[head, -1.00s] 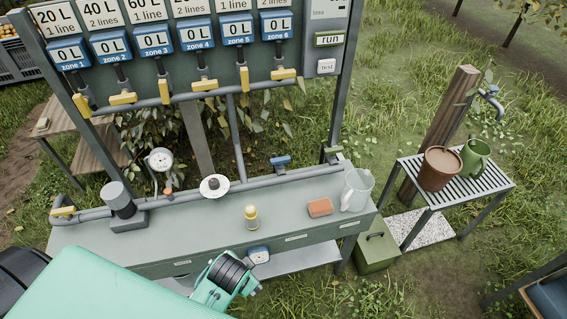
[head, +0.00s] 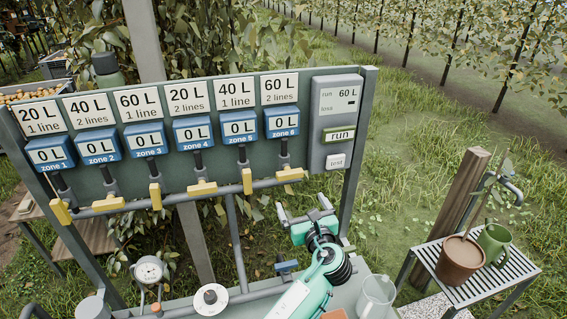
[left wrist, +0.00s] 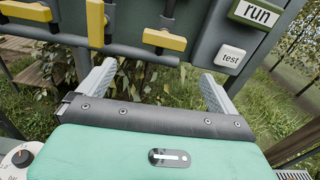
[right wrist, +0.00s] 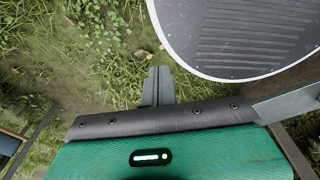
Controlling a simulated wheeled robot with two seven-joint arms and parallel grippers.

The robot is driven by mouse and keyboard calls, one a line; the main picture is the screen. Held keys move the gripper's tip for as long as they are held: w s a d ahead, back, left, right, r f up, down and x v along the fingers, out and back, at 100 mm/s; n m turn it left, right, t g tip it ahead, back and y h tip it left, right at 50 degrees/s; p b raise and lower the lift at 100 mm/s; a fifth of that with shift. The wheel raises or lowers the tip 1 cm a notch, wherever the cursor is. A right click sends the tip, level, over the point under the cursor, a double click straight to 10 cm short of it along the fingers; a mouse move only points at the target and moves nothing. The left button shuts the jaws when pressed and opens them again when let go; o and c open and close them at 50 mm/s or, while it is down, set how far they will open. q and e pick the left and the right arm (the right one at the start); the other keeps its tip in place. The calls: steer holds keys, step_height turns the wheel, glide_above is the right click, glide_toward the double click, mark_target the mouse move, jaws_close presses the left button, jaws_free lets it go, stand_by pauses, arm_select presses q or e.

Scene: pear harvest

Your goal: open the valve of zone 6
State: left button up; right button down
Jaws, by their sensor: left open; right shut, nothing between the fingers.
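The zone 6 valve has a yellow handle (head: 290,175) lying crosswise on its pipe, below the blue zone 6 meter (head: 281,122) reading 0 L. My left gripper (head: 304,210) is open and empty, just below and slightly right of that handle. In the left wrist view the zone 6 handle (left wrist: 165,40) is ahead, above the gap between the fingers and apart from them. My right gripper (right wrist: 158,86) is shut and empty in the right wrist view, over grass. It is outside the head view.
The zone 5 handle (head: 247,181) stands upright close on the left. The control box with its run display (head: 339,135) and test button (head: 336,161) is right of zone 6. A bench with a clear jug (head: 376,296) is below.

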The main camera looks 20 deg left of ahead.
mark_target(291, 174)
arm_select(q)
steer(key=shift+m, duration=0.3)
steer(key=p+x, duration=0.1)
steer(key=x, duration=0.3)
steer(key=r+p+x, duration=0.1)
steer(key=p+x, duration=0.1)
steer(key=x, duration=0.2)
steer(key=r+p+x, duration=0.1)
steer(key=x, duration=0.3)
steer(key=shift+w+d+p, duration=0.2)
steer(key=shift+w+p, duration=0.05)
steer(key=shift+p, duration=0.15)
steer(key=shift+w+a, duration=0.15)
steer(key=shift+w, duration=0.1)
steer(key=shift+w+a+f, duration=0.1)
steer(key=shift+w+a, duration=0.15)
steer(key=shift+w, duration=0.05)
steer(key=c, duration=1)
arm_select(e)
steer(key=r, duration=0.1)
steer(key=s+r, duration=0.1)
steer(key=r, duration=0.1)
steer(key=d+r, duration=0.1)
steer(key=r, duration=0.1)
steer(key=shift+s+d, duration=0.1)
steer(key=shift+s, duration=0.05)
